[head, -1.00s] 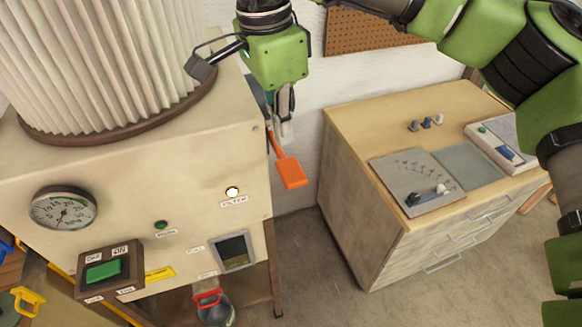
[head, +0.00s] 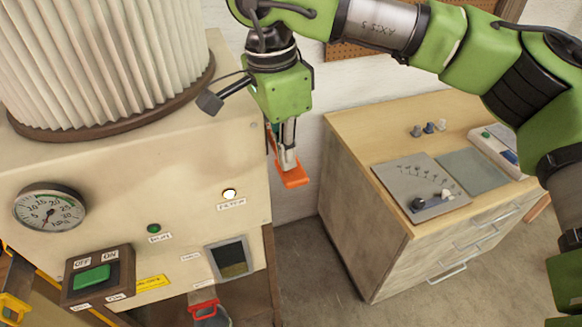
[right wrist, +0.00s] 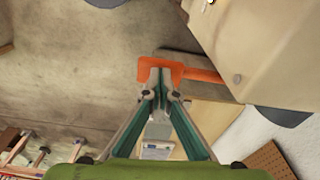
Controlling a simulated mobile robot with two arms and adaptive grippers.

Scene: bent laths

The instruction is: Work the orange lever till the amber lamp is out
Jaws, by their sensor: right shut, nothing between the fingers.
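The orange lever (head: 295,180) sticks out from the right side of the cream machine (head: 130,215), its flat paddle low beside the machine's corner. In the right wrist view the lever (right wrist: 205,75) runs from the machine's side to its paddle just beyond my fingertips. My right gripper (head: 287,163) is shut and empty. Its fingertips are at the upper face of the paddle, seemingly touching it, and hide part of the lever. The lamp (head: 230,194) on the machine's front glows pale yellow-white above a small label. My left gripper is not in view.
A pleated filter (head: 110,60) stands on the machine. The front has a dial gauge (head: 50,208), a green switch (head: 92,278) and a small window (head: 230,260). A wooden cabinet (head: 350,215) with panels and knobs stands at the right. A floor gap separates it from the machine.

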